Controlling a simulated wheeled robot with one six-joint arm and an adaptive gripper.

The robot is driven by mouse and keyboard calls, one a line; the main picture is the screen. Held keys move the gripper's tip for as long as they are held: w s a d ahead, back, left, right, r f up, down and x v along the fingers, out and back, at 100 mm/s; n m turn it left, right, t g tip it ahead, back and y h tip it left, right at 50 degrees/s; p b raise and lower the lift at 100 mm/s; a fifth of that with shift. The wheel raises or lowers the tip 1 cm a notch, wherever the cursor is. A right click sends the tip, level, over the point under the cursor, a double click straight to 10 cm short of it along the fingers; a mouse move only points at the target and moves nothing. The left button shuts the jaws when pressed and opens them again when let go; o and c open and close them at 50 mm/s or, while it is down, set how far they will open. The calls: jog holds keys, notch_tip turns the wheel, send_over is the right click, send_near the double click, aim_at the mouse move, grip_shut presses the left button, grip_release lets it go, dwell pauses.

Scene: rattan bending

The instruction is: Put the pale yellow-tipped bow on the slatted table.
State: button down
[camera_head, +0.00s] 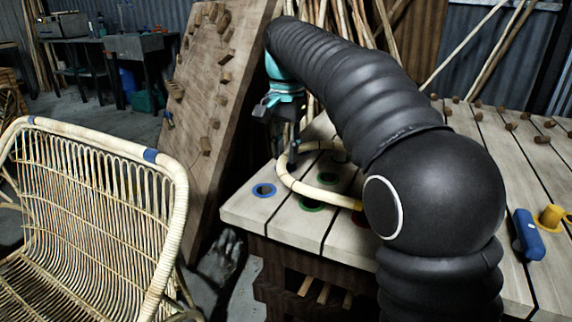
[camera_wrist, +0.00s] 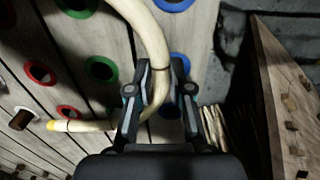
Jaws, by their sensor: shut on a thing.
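The pale yellow-tipped bow (camera_wrist: 158,58) is a curved rattan piece. In the wrist view it passes between the fingers of my gripper (camera_wrist: 161,80), which is shut on it; its yellow tip shows at the left. In the head view the bow (camera_head: 284,177) curves low over the near left corner of the slatted table (camera_head: 260,215), with my gripper (camera_head: 294,153) at its far left part. My arm hides its right end there. I cannot tell whether the bow touches the slats.
Blue, green and red ringed holes, including a blue one (camera_head: 264,190), dot the table. A blue tool (camera_head: 527,234) and a yellow piece (camera_head: 551,217) lie at the right. A pegged board (camera_head: 215,100) leans at the left, behind a rattan seat (camera_head: 90,200).

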jog(key=shift+f+b, duration=0.3)
jog(key=shift+f, duration=1.55)
jog(key=shift+f, duration=0.15)
jog(key=c, duration=1.1)
grip_release()
jog(key=shift+o, duration=0.2)
notch_tip(320, 180, up, 12)
jog(key=shift+r+p, duration=0.15)
jog(key=shift+p, duration=0.45)
